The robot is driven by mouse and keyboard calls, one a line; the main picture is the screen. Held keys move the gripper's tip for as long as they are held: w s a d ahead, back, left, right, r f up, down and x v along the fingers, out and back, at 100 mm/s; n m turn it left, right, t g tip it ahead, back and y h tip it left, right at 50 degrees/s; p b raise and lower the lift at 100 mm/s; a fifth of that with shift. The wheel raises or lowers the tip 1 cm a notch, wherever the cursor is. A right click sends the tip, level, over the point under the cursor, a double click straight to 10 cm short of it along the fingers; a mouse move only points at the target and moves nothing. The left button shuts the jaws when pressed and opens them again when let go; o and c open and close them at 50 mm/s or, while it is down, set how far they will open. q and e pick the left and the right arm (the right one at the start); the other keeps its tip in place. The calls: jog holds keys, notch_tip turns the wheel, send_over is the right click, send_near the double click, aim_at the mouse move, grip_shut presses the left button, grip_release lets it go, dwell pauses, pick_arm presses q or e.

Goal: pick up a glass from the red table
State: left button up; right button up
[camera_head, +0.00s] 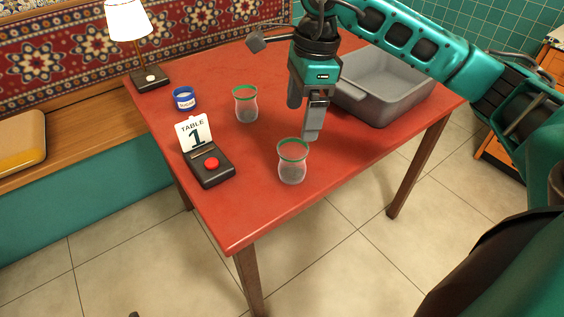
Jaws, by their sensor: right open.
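Two clear glasses with green rims stand upright on the red table (240,200). The nearer glass (292,165) is near the table's front edge. The farther glass (246,106) stands further back and to the left. My right gripper (305,118) points down just above and behind the nearer glass, open and empty. Its lower finger end shows close to the glass rim; whether it touches cannot be told. My left gripper is not in view.
A grey tray (421,98) sits on the table's right side. A table sign (193,133) with a red-button box (214,172) stands at the left. A small blue jar (184,98) and a lamp (128,22) are further back. The table's front left corner is clear.

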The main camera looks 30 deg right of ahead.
aim_at(291, 162)
jog(key=f, duration=0.4)
jog(key=f+b, duration=0.1)
jog(key=f, duration=0.1)
jog(key=shift+a+f, duration=0.1)
jog(key=shift+a, duration=0.3)
jog(key=shift+a+f+b, duration=0.2)
jog(key=shift+f, duration=0.8)
jog(key=shift+a+f+b, duration=0.2)
jog(key=shift+f, duration=0.8)
jog(key=shift+a+f+b, duration=0.2)
jog(key=shift+f, duration=0.8)
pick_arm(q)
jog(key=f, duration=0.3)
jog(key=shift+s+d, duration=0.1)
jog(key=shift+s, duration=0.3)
pick_arm(e)
jog(key=c, duration=0.3)
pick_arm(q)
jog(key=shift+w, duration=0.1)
pick_arm(e)
jog(key=c, duration=0.8)
